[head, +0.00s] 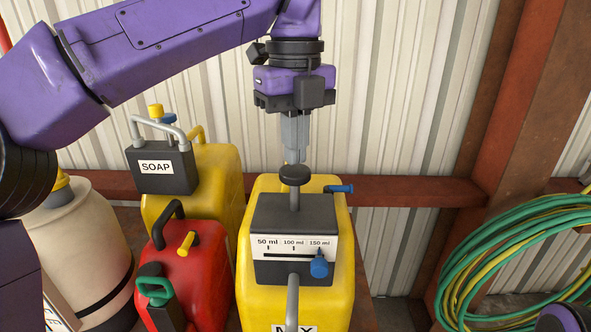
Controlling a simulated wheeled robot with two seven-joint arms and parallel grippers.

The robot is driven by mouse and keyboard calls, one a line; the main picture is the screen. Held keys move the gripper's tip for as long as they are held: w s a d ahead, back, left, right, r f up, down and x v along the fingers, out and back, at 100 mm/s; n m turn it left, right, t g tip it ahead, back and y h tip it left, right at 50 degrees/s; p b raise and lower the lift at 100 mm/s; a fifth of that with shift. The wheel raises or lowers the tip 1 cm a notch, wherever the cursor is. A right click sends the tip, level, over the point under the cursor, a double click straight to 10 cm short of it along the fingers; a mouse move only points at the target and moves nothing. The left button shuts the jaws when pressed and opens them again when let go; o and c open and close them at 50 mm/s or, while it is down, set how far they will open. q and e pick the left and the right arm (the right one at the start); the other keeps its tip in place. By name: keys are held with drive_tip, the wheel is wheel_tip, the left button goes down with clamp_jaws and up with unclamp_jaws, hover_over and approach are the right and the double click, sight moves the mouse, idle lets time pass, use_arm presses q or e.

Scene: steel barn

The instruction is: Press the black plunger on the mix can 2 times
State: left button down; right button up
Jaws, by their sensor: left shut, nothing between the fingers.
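The yellow mix can (257,300) stands upright in the lower middle, with a dark grey dosing box (312,212) on top. The box has a scale marked 50, 100 and 150 ml and a blue slider (319,266) near the 150 ml end. The black plunger (294,174) stands up from the box on a short stem. My left gripper (294,160) points straight down over the plunger, shut and empty. Its fingertips look just above or behind the plunger's cap; whether they touch it I cannot tell.
A yellow can with a SOAP box (163,168) stands behind left. A red can (196,275) stands left of the mix can, and a cream container (80,245) further left. A coiled green and yellow hose (470,250) hangs at right. A corrugated wall stands behind.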

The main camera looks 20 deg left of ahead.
sight(295, 170)
use_arm(q)
drive_tip(key=shift+f+b, duration=2.6)
drive_tip(key=shift+f, duration=0.35)
wheel_tip(295, 170, up, 6)
drive_tip(key=p, duration=0.6)
drive_tip(key=shift+r, duration=0.25)
wheel_tip(295, 170, up, 5)
drive_tip(key=p, duration=0.5)
drive_tip(key=shift+r, duration=0.15)
drive_tip(key=shift+f, duration=0.2)
